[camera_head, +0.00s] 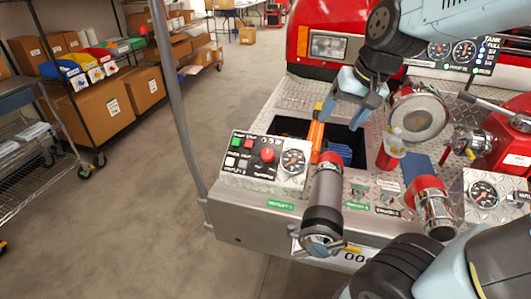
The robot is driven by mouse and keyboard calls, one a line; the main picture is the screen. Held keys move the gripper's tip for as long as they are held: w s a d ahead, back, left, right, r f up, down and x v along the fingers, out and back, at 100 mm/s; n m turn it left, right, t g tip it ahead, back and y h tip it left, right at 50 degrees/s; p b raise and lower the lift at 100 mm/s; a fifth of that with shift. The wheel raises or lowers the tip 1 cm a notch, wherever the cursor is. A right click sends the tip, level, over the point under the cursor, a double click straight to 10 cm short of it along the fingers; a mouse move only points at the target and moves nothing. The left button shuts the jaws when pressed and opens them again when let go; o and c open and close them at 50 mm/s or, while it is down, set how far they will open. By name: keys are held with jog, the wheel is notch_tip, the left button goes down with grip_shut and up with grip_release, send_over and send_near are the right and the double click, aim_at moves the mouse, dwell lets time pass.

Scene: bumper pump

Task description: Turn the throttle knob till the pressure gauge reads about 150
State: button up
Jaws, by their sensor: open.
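The control panel (232,172) is at the left of the red vehicle's metal bumper. A red round knob (267,155), likely the throttle knob, sits on it. A small pressure gauge (293,160) is just right of the knob. Its needle is too small to read. Green and red buttons are at the panel's upper left. My gripper (350,120) is open and empty, with its fingers pointing down. It appears above and right of the panel, over the dark recess, apart from the knob.
An orange upright handle (316,135) stands between my gripper and the panel. A large pipe fitting (324,200) rises in front of the recess. A second gauge (483,194) and a large capped outlet (418,115) are to the right. A grey pole (176,100) stands left.

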jog(key=w+a+f+m+g, duration=0.1)
jog(key=w+a+f+g, duration=0.1)
jog(key=w+a+f, duration=0.35)
jog(key=m+t+h, duration=0.2)
jog(key=t+h, duration=0.1)
jog(key=h, duration=0.2)
send_near(266, 152)
jog(key=shift+x, duration=4.95)
jog(key=shift+s+d, duration=0.1)
jog(key=shift+c, duration=0.5)
jog(key=c, duration=1)
jog(key=shift+o, duration=0.2)
jog(key=shift+y, duration=0.3)
